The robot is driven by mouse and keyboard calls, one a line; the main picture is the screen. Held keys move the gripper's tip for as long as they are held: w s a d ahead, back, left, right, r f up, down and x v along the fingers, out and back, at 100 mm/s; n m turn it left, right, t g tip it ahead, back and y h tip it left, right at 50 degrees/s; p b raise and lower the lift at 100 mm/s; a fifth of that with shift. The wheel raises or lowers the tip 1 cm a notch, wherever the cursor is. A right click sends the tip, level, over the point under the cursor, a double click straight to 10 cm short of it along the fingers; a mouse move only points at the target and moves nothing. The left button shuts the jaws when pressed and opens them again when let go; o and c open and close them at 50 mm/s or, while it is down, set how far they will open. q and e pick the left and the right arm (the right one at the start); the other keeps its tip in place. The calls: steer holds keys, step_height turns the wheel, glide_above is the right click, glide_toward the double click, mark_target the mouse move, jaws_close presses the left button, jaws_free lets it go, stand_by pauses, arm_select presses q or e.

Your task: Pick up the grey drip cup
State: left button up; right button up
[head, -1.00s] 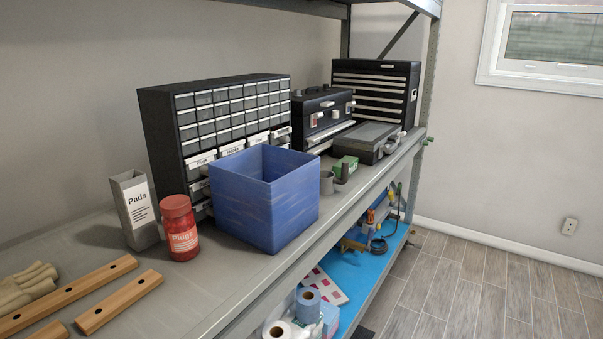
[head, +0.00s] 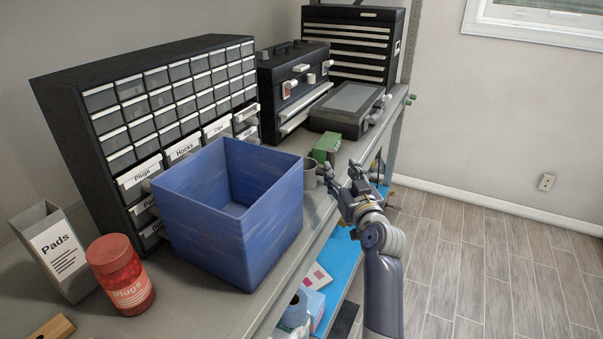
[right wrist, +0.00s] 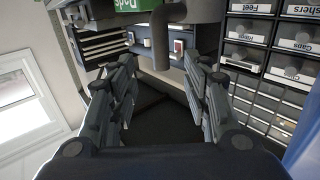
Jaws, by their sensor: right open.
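The grey drip cup (head: 310,172) stands on the shelf just right of the blue bin, near the shelf's front edge. My right gripper (head: 341,176) is at the shelf edge just right of the cup, with its fingers open and pointing in over the shelf. In the right wrist view the open fingers (right wrist: 160,72) are spread apart with nothing gripped. A grey curved piece (right wrist: 160,42), apparently part of the cup, hangs at the top of that view, between and beyond the fingertips. My left gripper is not in view.
The blue bin (head: 229,218) stands close left of the cup. A green box (head: 327,146) is behind it, with a grey case (head: 346,112) farther back. The drawer cabinet (head: 150,120) lines the wall. A red jar (head: 120,274) is at the left front. The shelf edge is open toward the floor.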

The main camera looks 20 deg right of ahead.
mark_target(332, 159)
steer(key=w, duration=0.3)
steer(key=shift+d, duration=0.25)
steer(key=shift+w+f, duration=0.15)
steer(key=shift+w, duration=0.05)
steer(key=shift+w+d+r+p, duration=0.1)
steer(key=shift+w+r+p, duration=0.05)
steer(key=shift+w+p, duration=0.35)
steer(key=shift+w+d+r+p, duration=0.1)
steer(key=shift+w+p, duration=0.2)
steer(key=shift+w, duration=0.25)
steer(key=shift+w+f, duration=0.15)
steer(key=shift+w, duration=0.9)
steer(key=shift+w+d+f, duration=0.1)
steer(key=shift+w+d, duration=0.05)
steer(key=shift+w, duration=0.3)
steer(key=shift+s, duration=0.1)
steer(key=shift+c, duration=0.4)
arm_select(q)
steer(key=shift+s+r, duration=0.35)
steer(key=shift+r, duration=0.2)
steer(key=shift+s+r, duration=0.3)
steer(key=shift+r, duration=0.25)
arm_select(e)
jaws_close()
